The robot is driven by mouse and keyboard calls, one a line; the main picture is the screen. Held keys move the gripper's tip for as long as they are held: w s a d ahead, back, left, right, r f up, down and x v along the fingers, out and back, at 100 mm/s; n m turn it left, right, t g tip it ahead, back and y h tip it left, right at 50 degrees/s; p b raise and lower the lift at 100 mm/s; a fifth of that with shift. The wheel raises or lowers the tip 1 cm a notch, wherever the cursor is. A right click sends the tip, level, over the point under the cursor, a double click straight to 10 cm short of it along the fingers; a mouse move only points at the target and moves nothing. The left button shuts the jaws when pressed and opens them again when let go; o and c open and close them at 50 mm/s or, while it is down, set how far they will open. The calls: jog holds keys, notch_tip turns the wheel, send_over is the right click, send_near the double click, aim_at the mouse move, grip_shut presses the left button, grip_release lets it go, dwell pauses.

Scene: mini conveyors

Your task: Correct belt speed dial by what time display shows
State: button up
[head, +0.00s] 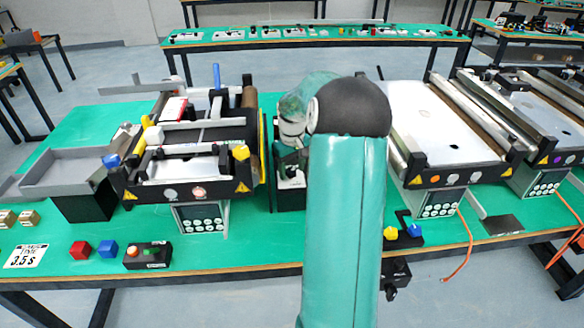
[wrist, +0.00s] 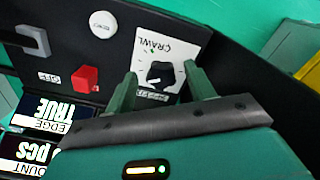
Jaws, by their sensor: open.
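The dial (wrist: 159,76) is a black knob on a white plate, with "CRAWL" lettered on one side and another label, unclear, on the opposite side. My gripper (wrist: 162,82) is open, with one green finger on each side of the knob; I cannot tell whether they touch it. In the head view my own arm hides most of the gripper and the dial.
A red switch (wrist: 85,78), a white round button (wrist: 103,23) and a grey lever (wrist: 33,42) share the dark panel. Displays (wrist: 42,113) beside it show "EDGE TRUE" and "pcs". A mini conveyor (head: 205,135) stands left of my arm, another (head: 437,120) right.

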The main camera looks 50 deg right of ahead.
jog(key=c, duration=1)
jog(key=shift+o, duration=0.2)
jog(key=shift+w+a+m, duration=0.15)
jog(key=shift+m, duration=2.85)
jog(key=o, duration=1)
jog(key=shift+c, duration=0.2)
